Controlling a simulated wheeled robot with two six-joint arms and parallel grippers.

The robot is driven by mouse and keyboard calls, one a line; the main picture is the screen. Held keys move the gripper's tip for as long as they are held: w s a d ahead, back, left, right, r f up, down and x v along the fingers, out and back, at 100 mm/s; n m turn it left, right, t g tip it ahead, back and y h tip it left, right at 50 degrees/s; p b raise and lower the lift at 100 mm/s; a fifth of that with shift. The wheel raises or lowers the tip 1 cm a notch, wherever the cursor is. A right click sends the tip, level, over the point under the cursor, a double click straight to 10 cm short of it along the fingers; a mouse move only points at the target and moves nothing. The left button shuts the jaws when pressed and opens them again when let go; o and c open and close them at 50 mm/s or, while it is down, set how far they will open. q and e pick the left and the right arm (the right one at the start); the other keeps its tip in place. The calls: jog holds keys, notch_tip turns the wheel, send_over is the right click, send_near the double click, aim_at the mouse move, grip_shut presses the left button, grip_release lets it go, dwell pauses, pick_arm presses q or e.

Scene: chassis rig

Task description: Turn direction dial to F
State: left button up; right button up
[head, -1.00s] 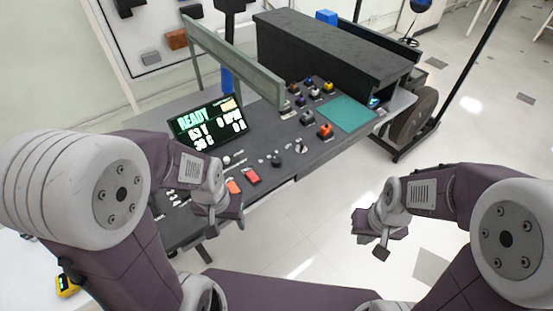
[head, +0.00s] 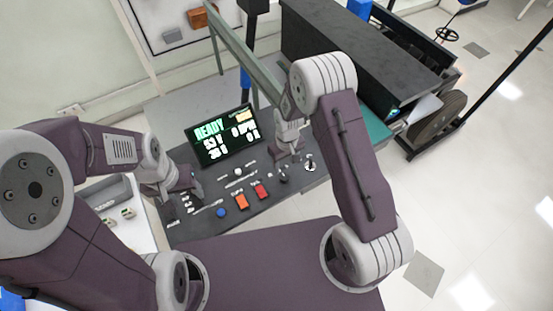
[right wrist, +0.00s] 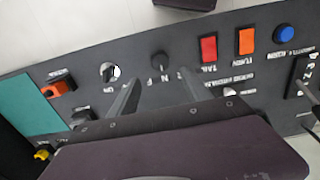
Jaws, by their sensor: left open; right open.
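The direction dial is a black knob (right wrist: 159,62) with the letters N and F printed beside it in the right wrist view. It also shows as a small dark knob in the head view (head: 284,177). I cannot tell which letter it points at. My right gripper (right wrist: 158,80) is open, its two grey fingers apart on either side of the dial in the picture; contact is not clear. In the head view the right gripper (head: 291,155) is over the panel just beyond the dial. My left gripper (head: 184,184) is open over the panel's left part.
Near the dial are a red switch (right wrist: 209,48), an orange switch (right wrist: 246,40), a blue button (right wrist: 284,33) and an ON switch (right wrist: 110,72). A READY screen (head: 223,136) stands behind. A green rail (head: 232,50) and black housing (head: 350,55) are further back.

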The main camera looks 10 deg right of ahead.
aim_at(285, 176)
jog(key=f, duration=0.2)
jog(key=f+p, duration=0.1)
jog(key=f, duration=0.5)
jog(key=shift+s+p, duration=0.25)
jog(key=shift+p, duration=0.1)
jog(key=shift+s+f, duration=0.1)
jog(key=shift+f, duration=0.2)
pick_arm(q)
jog(key=shift+s+r, duration=0.15)
jog(key=shift+r, duration=0.45)
jog(key=shift+s+r, duration=0.15)
jog(key=shift+r, duration=0.4)
pick_arm(e)
grip_shut()
pick_arm(q)
jog(key=shift+w, duration=0.1)
